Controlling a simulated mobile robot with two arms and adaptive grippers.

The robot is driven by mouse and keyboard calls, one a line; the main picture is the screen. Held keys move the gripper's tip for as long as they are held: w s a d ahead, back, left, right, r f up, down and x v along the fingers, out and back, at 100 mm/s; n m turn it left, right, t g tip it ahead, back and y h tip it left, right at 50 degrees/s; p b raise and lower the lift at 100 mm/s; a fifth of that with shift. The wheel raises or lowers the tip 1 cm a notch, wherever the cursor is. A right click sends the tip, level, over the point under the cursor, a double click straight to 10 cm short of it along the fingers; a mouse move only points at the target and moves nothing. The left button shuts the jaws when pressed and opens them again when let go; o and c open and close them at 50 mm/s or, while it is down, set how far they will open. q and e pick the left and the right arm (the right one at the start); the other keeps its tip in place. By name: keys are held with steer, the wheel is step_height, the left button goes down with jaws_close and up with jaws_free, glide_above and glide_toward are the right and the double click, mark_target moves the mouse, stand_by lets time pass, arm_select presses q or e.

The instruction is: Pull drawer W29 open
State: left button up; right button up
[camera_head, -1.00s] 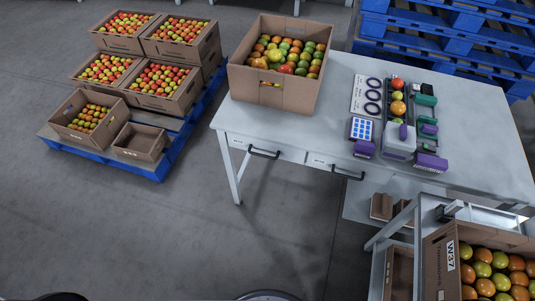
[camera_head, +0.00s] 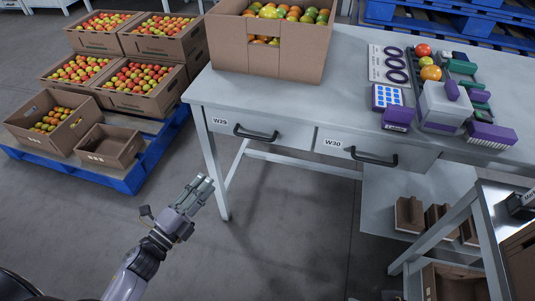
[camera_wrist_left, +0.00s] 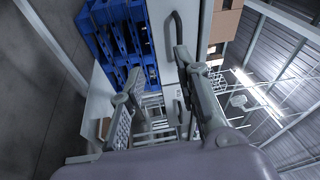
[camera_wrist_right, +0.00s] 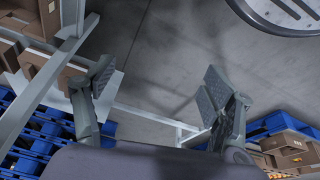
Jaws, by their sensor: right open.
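Drawer W29 (camera_head: 296,134) is shut under the left end of the white table, its front flush, with a label at its left and a dark bar handle (camera_head: 255,134). My left gripper (camera_head: 203,186) is below and left of that handle in the head view, apart from it. In the left wrist view its fingers (camera_wrist_left: 158,62) are spread with nothing between them, and a dark handle (camera_wrist_left: 177,36) shows beyond them. My right gripper (camera_wrist_right: 155,78) is open and empty over the floor in the right wrist view. It is out of the head view.
Drawer W30 (camera_head: 334,145) with a like handle is shut beside W29. A table leg (camera_head: 214,175) is close right of my left gripper. A blue pallet (camera_head: 128,183) with crates stands left.

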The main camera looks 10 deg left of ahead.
mark_target(254, 138)
arm_select(q)
steer(key=shift+w+d+r+m+h+b, duration=0.35)
steer(key=shift+w+d+r, duration=0.55)
steer(key=shift+w+d, duration=1.2)
steer(key=shift+w+d+r+m+h+b, duration=0.1)
steer(key=shift+w+d+r+m+h, duration=0.65)
steer(key=shift+w, duration=2.3)
steer(key=shift+w+d+r+m+b, duration=0.3)
steer(key=shift+w+d+r, duration=0.75)
steer(key=shift+w+d, duration=1.2)
arm_select(e)
steer(key=shift+w+r+t, duration=0.3)
steer(key=shift+r, duration=0.2)
steer(key=shift+w+r+t, duration=0.25)
steer(key=shift+r+t, duration=0.05)
steer(key=shift+r, duration=0.15)
arm_select(q)
steer(key=shift+w+a, duration=0.35)
steer(key=shift+c, duration=0.6)
jaws_close()
arm_select(e)
steer(key=shift+w, duration=0.1)
steer(key=shift+s+f, duration=0.1)
steer(key=shift+s, duration=0.15)
